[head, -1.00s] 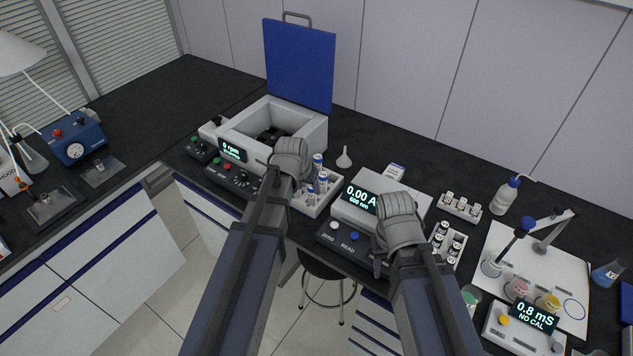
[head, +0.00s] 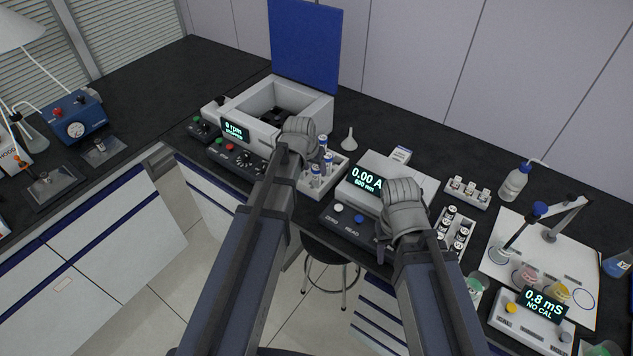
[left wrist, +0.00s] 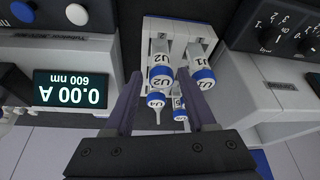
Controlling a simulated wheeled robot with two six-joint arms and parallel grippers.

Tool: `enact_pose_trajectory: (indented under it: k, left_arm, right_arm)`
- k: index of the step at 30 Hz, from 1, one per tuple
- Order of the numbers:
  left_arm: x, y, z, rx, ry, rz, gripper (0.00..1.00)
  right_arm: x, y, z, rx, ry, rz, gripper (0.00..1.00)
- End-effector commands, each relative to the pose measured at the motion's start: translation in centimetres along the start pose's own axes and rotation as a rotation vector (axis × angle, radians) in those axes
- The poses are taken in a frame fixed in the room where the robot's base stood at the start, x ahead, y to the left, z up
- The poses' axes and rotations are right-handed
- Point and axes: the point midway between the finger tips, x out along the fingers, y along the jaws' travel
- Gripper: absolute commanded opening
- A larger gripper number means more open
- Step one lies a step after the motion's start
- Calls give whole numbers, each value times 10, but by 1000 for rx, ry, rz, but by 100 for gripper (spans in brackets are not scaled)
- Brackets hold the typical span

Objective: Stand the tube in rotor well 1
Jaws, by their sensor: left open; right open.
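Several tubes with blue-and-white caps stand in a white rack (head: 313,192) in the head view. In the left wrist view the tubes are labelled: U2 (left wrist: 160,77), U1 (left wrist: 200,72), U4 (left wrist: 156,100) and U3 (left wrist: 179,108). My left gripper (head: 303,150) is at the rack's left side in the head view, its fingertips mostly hidden. In the left wrist view its open fingers (left wrist: 163,95) frame U2, U4 and U3; contact cannot be told. The centrifuge (head: 310,113) is open, its dark rotor (head: 268,114) partly visible; well numbers are unreadable. My right gripper (head: 384,248) is open by the photometer.
The raised blue lid (head: 305,42) stands behind the centrifuge. The photometer (head: 365,181) is right of the rack, with a funnel (head: 349,140) behind. A vial rack (head: 463,228) and conductivity meter (head: 530,315) are further right.

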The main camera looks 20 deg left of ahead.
Motion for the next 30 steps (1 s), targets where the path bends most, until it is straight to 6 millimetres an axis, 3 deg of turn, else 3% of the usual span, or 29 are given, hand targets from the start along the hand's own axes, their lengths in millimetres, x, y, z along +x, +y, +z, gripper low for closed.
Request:
enact_pose_trajectory:
  k: [1, 7, 17, 30]
  left_arm:
    - [12, -1, -1, 0, 0, 0, 56]
    - [38, -1, -3, 0, 0, -1, 56]
    - [41, -1, -5, 0, 1, -1, 56]
    - [41, -1, -4, -1, 1, -1, 6]
  right_arm:
    - [11, -1, -1, 0, 0, 0, 50]
    - [34, -3, -2, 0, 0, 0, 50]
    - [36, -3, -2, 0, 0, 0, 50]
    - [36, -3, -2, 0, 0, 0, 50]
